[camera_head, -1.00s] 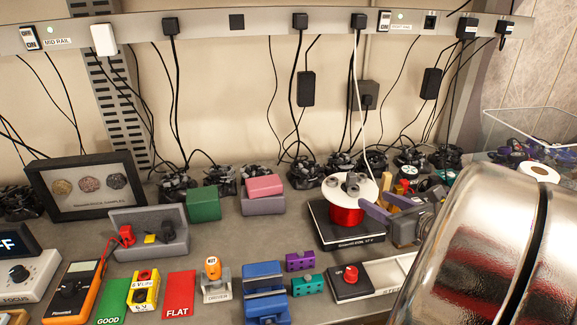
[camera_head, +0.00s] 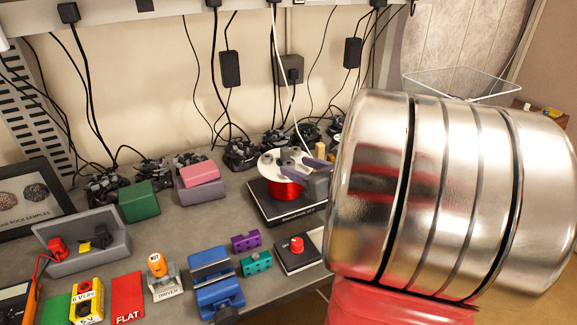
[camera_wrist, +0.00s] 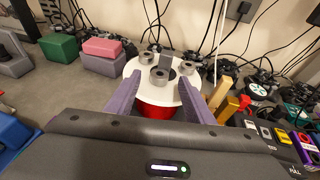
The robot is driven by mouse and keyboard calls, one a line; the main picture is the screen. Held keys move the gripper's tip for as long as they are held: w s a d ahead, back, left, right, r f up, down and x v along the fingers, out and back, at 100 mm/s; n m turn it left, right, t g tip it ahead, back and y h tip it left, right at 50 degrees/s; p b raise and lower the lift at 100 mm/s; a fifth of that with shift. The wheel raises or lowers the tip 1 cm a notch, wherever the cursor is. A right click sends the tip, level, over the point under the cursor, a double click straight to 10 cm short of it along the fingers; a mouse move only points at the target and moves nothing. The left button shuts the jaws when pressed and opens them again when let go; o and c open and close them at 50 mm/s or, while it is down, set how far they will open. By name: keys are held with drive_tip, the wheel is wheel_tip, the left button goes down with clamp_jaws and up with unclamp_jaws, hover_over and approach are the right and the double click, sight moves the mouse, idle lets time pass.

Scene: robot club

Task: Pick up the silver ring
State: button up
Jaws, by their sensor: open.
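Three small silver-grey rings sit on the white top disc (camera_wrist: 132,66) of a red spool (camera_head: 287,190). In the wrist view, one ring (camera_wrist: 148,57) is at the back left, one ring (camera_wrist: 159,77) is nearer the front, and one ring (camera_wrist: 187,68) is at the right. Which one is the task's ring I cannot tell. My gripper (camera_wrist: 158,82) is open, with purple fingers on either side of the disc's front part and nothing held between them. The nearest ring appears between the fingertips. The head view shows my gripper (camera_head: 303,166) at the spool's right; my arm hides part of it.
The spool stands on a black scale (camera_head: 262,205). Pink (camera_head: 200,172) and green (camera_head: 138,201) blocks lie left of it. In front are purple (camera_head: 245,242) and teal (camera_head: 256,263) blocks and a red-knobbed box (camera_head: 297,252). Cables and dark devices line the back.

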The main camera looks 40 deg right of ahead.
sight(289, 165)
drive_tip(key=shift+x, duration=1.2)
drive_tip(key=shift+c, duration=0.3)
drive_tip(key=c, duration=1.1)
